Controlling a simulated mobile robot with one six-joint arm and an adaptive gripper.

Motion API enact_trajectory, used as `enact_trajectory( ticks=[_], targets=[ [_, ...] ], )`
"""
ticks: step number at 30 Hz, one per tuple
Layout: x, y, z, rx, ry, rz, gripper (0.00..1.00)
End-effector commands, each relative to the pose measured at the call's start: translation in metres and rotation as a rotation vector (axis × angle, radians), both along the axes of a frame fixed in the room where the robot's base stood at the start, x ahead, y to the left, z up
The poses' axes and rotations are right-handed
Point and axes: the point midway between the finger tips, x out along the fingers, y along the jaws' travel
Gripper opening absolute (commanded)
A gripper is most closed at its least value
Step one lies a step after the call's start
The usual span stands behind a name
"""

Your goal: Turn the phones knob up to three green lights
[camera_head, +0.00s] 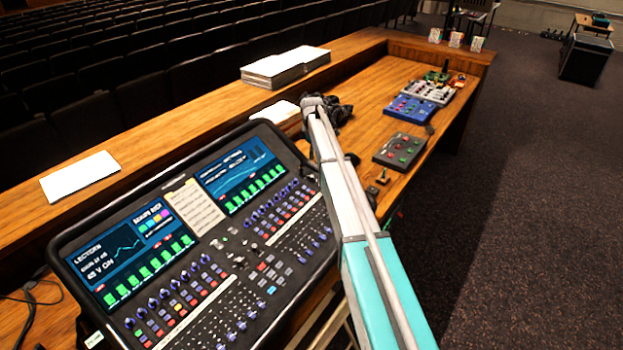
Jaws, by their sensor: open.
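A large mixing console (221,239) lies tilted on the wooden desk, with two lit screens, many small knobs, coloured buttons and rows of faders. Green bars show along the lower edge of both screens. A dark grey box (400,151) with red and green knobs or lights sits on the desk to the right of my arm. Labels are too small to read, so I cannot tell which knob is the phones knob or how many green lights beside it are lit.
A blue box (409,109) and a light grey unit (428,91) stand farther along the desk (373,92). A small knobbed piece (383,176) is near the grey box. White paper stacks (285,66) lie on the raised ledge. Open carpet (540,220) is at right.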

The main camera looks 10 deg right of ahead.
Motion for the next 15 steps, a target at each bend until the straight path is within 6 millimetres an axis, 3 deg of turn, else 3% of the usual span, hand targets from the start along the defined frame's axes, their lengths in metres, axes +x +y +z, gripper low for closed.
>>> enact_trajectory(
  ticks=[15],
  targets=[
    [0.001,0.0,-0.044,0.0,0.0,0.0,0.64]
  ],
)
